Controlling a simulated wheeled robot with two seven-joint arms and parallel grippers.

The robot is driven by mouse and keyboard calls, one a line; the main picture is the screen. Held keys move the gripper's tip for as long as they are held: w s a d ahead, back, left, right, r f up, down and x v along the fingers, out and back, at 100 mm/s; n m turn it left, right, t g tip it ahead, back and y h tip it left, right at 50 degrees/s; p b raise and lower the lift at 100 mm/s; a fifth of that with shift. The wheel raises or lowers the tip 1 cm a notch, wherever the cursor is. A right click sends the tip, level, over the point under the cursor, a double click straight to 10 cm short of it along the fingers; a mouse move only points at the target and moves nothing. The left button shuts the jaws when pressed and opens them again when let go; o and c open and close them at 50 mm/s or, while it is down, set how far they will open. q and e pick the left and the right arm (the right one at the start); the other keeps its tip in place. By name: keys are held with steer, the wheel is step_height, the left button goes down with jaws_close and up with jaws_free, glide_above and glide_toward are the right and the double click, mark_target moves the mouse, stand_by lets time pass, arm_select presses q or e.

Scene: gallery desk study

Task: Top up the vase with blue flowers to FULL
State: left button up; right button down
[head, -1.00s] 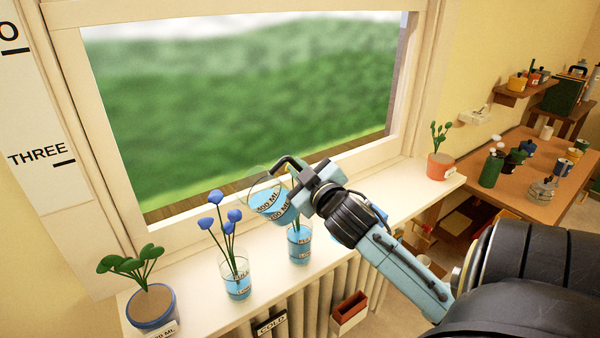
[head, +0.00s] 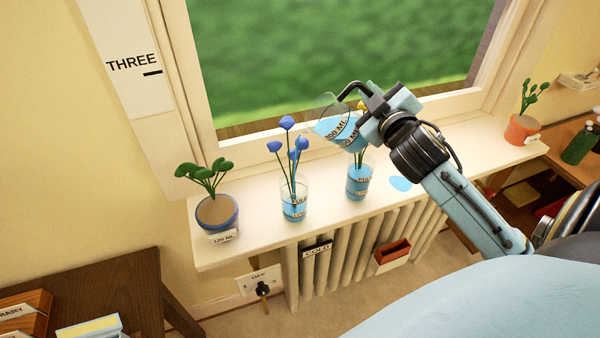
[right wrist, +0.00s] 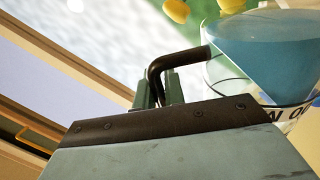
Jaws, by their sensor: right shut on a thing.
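The vase with blue flowers (head: 294,206) stands on the windowsill, a clear glass with FULL and LOW marks. Its blue water seems to stand between the two marks. My right gripper (head: 364,108) is shut on the black handle of a clear jug (head: 326,118) of blue water, tilted to the left above the sill. The jug is up and right of the blue flowers, in front of a second vase's yellow flowers. No stream shows. The right wrist view shows the jug (right wrist: 262,45) and its handle between the fingers (right wrist: 160,92). My left gripper is out of view.
The second vase (head: 360,184) stands right of the blue-flower vase, its water near FULL. A flat blue patch (head: 401,184) lies on the sill. Potted plants stand left (head: 216,212) and right (head: 522,128). A radiator (head: 345,255) is below the sill (head: 255,235).

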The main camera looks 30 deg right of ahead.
steer(key=shift+r, duration=0.2)
steer(key=shift+a+r+p, duration=0.2)
steer(key=shift+r+p, duration=0.1)
steer(key=shift+p, duration=0.4)
steer(key=shift+n, duration=0.3)
steer(key=shift+a+r+p, duration=0.2)
steer(key=shift+r+p, duration=0.15)
steer(key=shift+p, duration=0.25)
steer(key=shift+w+r+n+p, duration=0.1)
steer(key=shift+r+n+p, duration=0.05)
steer(key=shift+n+p, duration=0.2)
steer(key=shift+a+r+p, duration=0.1)
steer(key=shift+p, duration=0.3)
